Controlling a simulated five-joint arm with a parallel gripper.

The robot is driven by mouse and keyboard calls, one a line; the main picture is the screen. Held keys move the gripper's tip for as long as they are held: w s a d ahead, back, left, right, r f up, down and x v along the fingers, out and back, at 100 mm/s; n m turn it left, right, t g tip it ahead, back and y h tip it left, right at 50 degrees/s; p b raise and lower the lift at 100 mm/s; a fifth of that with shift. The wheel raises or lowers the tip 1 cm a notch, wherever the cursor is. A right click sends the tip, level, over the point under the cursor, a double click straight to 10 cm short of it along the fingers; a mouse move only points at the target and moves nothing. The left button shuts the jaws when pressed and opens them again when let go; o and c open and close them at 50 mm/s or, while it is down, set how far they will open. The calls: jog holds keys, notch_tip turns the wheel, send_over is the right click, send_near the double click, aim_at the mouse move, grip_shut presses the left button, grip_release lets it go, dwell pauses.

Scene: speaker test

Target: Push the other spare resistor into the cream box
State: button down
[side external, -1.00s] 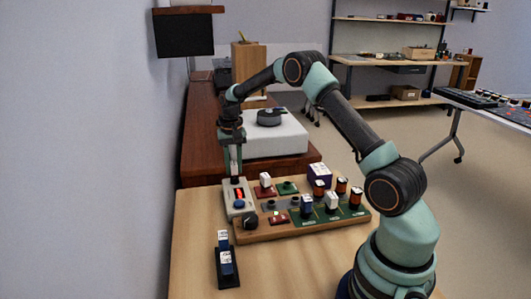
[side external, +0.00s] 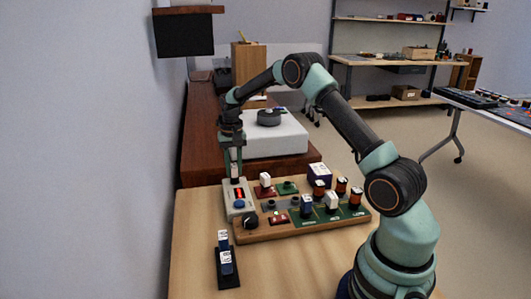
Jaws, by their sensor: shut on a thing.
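The gripper is shut on a small part with a white face (side external: 234,171), probably a resistor, mostly hidden by the fingers. I cannot tell whether the part's lower end touches the pale box or sits in it. A black stand (side external: 229,282) at the front left holds dark blue material with white labels (side external: 225,257).
A wooden board (side external: 290,231) beside the pale box carries several upright parts, a black knob (side external: 250,222) and a red switch plate (side external: 278,217). The table front (side external: 300,270) is clear.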

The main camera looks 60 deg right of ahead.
jog(key=shift+f, duration=0.1)
jog(key=c, duration=0.6)
grip_release()
jog(key=shift+r, duration=3.8)
